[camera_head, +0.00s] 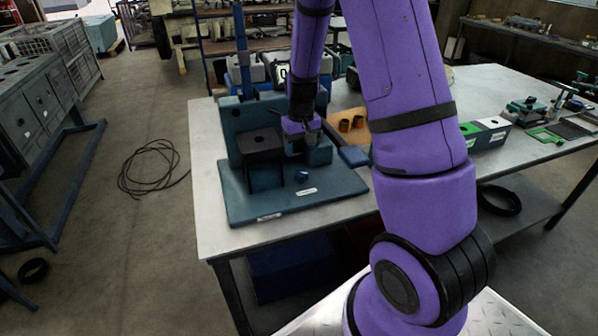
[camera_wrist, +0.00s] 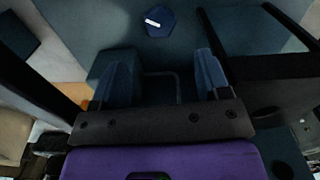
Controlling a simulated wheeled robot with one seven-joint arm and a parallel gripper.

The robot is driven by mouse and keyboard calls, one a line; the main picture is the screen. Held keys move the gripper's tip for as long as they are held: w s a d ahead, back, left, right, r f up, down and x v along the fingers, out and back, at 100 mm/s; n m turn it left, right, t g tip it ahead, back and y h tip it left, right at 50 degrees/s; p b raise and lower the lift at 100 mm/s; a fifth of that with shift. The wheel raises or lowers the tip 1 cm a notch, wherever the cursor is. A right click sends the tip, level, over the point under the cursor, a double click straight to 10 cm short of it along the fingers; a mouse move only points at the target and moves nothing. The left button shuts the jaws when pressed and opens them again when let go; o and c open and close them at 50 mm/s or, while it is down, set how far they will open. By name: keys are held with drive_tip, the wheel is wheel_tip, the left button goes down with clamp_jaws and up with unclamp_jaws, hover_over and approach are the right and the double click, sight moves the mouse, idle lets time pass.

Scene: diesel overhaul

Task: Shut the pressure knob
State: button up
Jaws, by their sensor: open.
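A small dark-blue faceted knob (camera_head: 302,175), which I take to be the pressure knob, sits on the base plate of a teal test stand (camera_head: 240,205). In the wrist view the knob (camera_wrist: 160,22) shows at the top centre with a white pointer mark across its face. My gripper (camera_head: 303,146) is in front of the stand's back panel, above and behind the knob, and its fingers are hard to make out there. In the wrist view my gripper (camera_wrist: 160,72) is open, its two fingers apart with nothing held. The knob is beyond the fingertips, not touched.
A black-topped block (camera_head: 262,143) stands left of the gripper on the stand. A blue flat piece (camera_head: 355,157) juts out at right. Brown cylinders (camera_head: 351,123) stand on a board behind. The table (camera_head: 215,235) is bare along its left front.

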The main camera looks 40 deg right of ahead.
sight(301, 173)
wheel_tip(301, 173, down, 11)
drive_tip(key=shift+r, duration=0.2)
idle(0.3)
drive_tip(key=c, duration=0.9)
